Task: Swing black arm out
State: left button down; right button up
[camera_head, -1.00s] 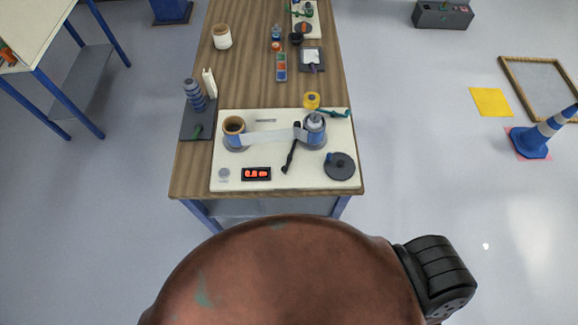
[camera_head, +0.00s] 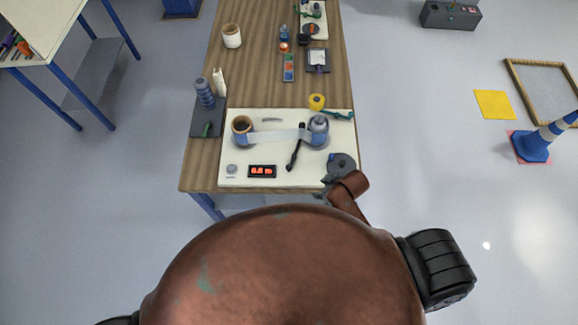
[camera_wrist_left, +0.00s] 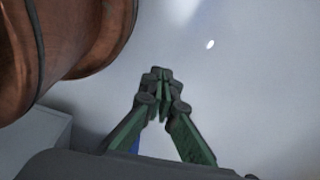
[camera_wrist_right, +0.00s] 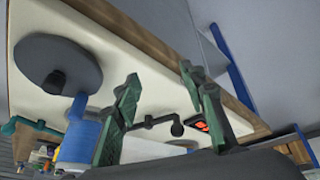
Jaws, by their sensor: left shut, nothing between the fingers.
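The black arm (camera_head: 296,148) lies on the cream board (camera_head: 232,152), between the two rollers, its lower end pointing toward the near edge. In the right wrist view a black arm with a round end (camera_wrist_right: 160,123) shows beyond and between the fingers, not touching them. A pale film strip (camera_head: 272,137) runs from the brown-topped left roller (camera_head: 242,128) to the blue right roller (camera_head: 318,130). My right gripper (camera_wrist_right: 158,78) is open and empty, over the board's near right corner by the dark disc (camera_head: 342,163). My left gripper (camera_wrist_left: 162,80) is shut and empty, away from the board.
A red-lit display (camera_head: 262,171) and a grey button (camera_head: 232,169) sit along the board's near edge. A yellow roll (camera_head: 317,101) and green-handled tool lie behind the right roller. A dark mat (camera_head: 207,118) with blue stacked rings stands left. The wooden table (camera_head: 265,75) has free room behind.

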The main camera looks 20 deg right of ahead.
jog(key=w+a+r+n+y, duration=0.2)
jog(key=w+a+r+n, duration=0.1)
jog(key=w+a+n, duration=0.4)
notch_tip(320, 180, up, 3)
jog(key=n+g+h+p, duration=0.1)
jog(key=n+g+h, duration=0.15)
jog(key=n, duration=1.25)
send_over(290, 166)
jog(key=shift+s+g+y, duration=0.35)
jog(key=shift+s, duration=0.1)
jog(key=shift+w+d+r, duration=0.1)
jog(key=shift+d, duration=0.35)
jog(key=shift+n, duration=0.3)
jog(key=x, duration=0.7)
jog(key=shift+f+p, duration=0.35)
jog(key=shift+p, duration=0.05)
pick_arm(q)
jog(key=shift+w+r, duration=0.25)
jog(key=shift+r, duration=0.25)
jog(key=shift+w+r, duration=0.2)
jog(key=shift+r, duration=0.3)
